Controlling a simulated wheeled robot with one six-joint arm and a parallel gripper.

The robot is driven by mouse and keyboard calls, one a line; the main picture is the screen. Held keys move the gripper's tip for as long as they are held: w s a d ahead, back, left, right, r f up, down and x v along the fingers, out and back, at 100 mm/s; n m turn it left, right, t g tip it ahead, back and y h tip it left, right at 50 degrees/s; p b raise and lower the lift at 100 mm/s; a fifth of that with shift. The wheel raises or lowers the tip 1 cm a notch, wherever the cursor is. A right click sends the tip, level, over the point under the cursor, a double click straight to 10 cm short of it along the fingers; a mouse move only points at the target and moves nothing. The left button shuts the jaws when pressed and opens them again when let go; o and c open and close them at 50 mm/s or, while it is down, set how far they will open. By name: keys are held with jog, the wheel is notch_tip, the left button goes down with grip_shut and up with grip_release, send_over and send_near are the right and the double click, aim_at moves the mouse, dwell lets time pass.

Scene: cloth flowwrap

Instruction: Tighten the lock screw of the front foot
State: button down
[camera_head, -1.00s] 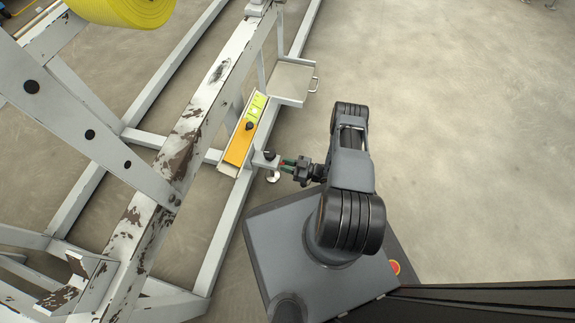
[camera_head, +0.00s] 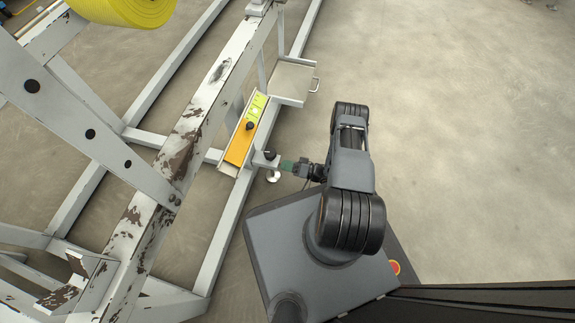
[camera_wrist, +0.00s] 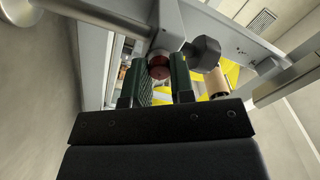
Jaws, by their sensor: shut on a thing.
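The front foot (camera_head: 273,176) is a pale round pad below a short bracket on the white frame. In the wrist view its disc (camera_wrist: 18,10) shows at the top left. A black knob (camera_head: 269,155) sits on the bracket; it shows as a dark knob (camera_wrist: 205,50) in the wrist view. The lock screw has a red head (camera_wrist: 159,66), seen between my green fingertips. My gripper (camera_wrist: 158,72) is shut on it, its fingers at both sides of the head. In the head view my gripper (camera_head: 282,164) reaches the bracket from the right. The screw is hidden there.
An orange and green panel (camera_head: 239,148) with a black knob lies on the frame above the bracket. A grey tray (camera_head: 292,82) with a handle is further back. A yellow roll (camera_head: 125,8) is at the top left. Bare floor (camera_head: 460,130) lies to the right.

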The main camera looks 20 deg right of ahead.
jog(key=m, duration=1.3)
jog(key=shift+s+a+m, duration=0.15)
jog(key=shift+s+m, duration=0.05)
jog(key=shift+m, duration=0.5)
jog(key=c, duration=1)
grip_release()
jog(key=shift+w, duration=0.1)
